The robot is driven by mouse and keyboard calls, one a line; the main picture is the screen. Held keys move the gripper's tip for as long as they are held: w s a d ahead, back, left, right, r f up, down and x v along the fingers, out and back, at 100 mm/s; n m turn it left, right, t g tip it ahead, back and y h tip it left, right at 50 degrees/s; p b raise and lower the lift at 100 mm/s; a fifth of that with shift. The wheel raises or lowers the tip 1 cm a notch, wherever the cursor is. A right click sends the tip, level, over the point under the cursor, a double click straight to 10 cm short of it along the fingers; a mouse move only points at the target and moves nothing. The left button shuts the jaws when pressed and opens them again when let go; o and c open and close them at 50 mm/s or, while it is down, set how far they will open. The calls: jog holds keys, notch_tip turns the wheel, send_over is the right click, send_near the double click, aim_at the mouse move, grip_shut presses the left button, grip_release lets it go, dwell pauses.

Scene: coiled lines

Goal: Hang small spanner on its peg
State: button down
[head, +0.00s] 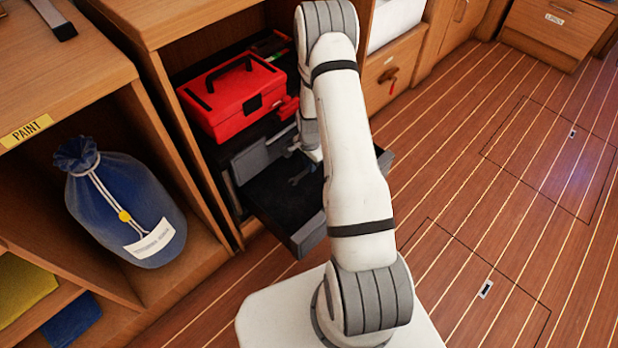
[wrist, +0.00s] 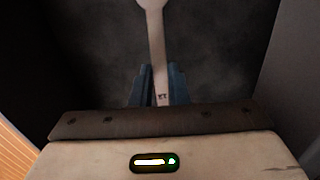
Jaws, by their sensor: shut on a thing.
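A pale spanner (wrist: 156,42) stands out from between the two blue fingers of my gripper (wrist: 161,88) in the wrist view. The fingers are shut on its shank, with a small size mark showing between them. Its wider head points to the top of the picture, over a dark drawer floor. My arm partly hides the drawer and gripper there. No peg can be made out in either view.
A red toolbox (head: 232,95) sits on the shelf above the drawer. A blue sack (head: 125,208) stands in the left cubby. Drawer walls rise close on both sides in the wrist view. The wooden floor (head: 500,190) on the right is clear.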

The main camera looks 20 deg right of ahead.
aim_at(309, 179)
jog(key=shift+f+b, duration=0.85)
jog(key=shift+f, duration=2)
jog(key=shift+f, duration=0.3)
jog(key=c, duration=1.4)
grip_release()
jog(key=shift+r, duration=0.15)
